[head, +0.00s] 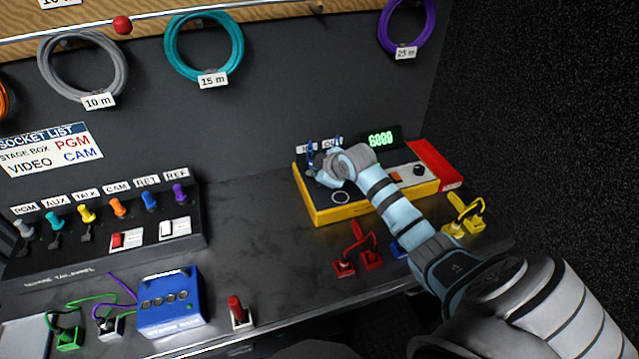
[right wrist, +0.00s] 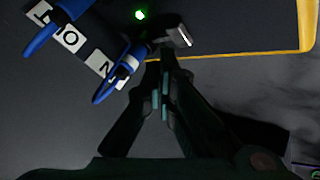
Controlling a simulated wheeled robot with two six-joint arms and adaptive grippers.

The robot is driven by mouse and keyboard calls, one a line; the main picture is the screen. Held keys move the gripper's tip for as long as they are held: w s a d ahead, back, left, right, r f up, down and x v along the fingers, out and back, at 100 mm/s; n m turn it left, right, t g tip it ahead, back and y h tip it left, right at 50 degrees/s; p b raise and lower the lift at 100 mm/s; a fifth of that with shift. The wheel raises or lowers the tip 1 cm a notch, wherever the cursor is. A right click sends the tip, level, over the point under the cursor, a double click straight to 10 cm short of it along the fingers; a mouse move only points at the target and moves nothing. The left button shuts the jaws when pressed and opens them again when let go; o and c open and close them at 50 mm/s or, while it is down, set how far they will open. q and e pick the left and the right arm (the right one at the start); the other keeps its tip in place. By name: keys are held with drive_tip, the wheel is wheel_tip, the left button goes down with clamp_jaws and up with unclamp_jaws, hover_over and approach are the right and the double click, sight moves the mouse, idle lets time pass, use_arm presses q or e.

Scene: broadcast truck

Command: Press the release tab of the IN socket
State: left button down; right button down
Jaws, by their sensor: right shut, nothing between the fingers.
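The yellow-edged tester box (head: 318,218) stands on the right part of the bench, with the IN and OUT labels at its back. In the right wrist view the IN label (right wrist: 102,64) is upside down beside a blue plug (right wrist: 113,84). A small silver tab (right wrist: 179,36) juts out at that plug's socket end. A second blue plug (right wrist: 45,38) is by the OUT label (right wrist: 69,38). My right gripper (right wrist: 167,52) is shut and empty, its fingertips close to the silver tab; I cannot tell whether they touch. In the head view my right gripper (head: 322,176) covers much of the IN area.
A green display (head: 381,139) stands behind the box. Red plugs (head: 357,255) and yellow plugs (head: 465,215) are in front of it. A labelled socket panel (head: 100,240) and a blue box (head: 168,300) are at left.

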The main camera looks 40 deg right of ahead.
drive_tip(key=shift+f, duration=0.1)
drive_tip(key=shift+f, duration=0.3)
